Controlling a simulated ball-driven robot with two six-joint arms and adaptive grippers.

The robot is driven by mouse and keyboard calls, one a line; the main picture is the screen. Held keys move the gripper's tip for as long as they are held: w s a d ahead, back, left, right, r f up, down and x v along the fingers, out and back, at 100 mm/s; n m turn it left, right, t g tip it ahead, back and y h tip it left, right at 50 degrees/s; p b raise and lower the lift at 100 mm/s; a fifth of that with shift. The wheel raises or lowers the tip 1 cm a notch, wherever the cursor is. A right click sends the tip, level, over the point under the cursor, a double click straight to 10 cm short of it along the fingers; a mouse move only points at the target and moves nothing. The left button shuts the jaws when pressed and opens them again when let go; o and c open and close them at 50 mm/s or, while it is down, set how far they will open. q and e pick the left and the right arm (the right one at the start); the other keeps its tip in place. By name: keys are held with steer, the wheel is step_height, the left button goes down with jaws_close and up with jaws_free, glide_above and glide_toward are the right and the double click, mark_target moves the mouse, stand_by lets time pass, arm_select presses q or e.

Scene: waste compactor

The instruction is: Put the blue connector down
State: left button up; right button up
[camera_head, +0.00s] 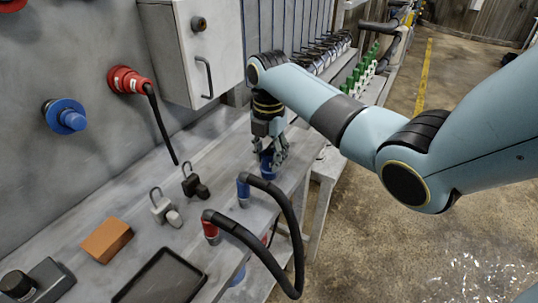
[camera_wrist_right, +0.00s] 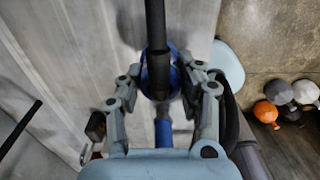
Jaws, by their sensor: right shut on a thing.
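My right gripper (camera_head: 272,150) is shut on a blue connector (camera_head: 267,168) above the front part of the grey shelf (camera_head: 140,200). In the right wrist view the two fingers of this gripper (camera_wrist_right: 160,82) flank the round blue connector (camera_wrist_right: 176,82), with a black sleeve and cable running up the picture. Whether the held connector touches the shelf is hard to tell. Another blue plug (camera_head: 243,191) with a thick black cable stands on the shelf, nearer to the camera. My left gripper is not in view.
A red plug (camera_head: 210,230) with the looped black cable (camera_head: 298,262), two padlocks (camera_head: 195,185), an orange block (camera_head: 106,240) and a black tray (camera_head: 162,280) are on the shelf. Blue (camera_head: 67,117) and red (camera_head: 126,80) wall sockets and a grey cabinet (camera_head: 195,50) are behind.

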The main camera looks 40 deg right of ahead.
steer(key=o, duration=1.2)
step_height(320, 180, up, 12)
steer(key=shift+r, duration=0.1)
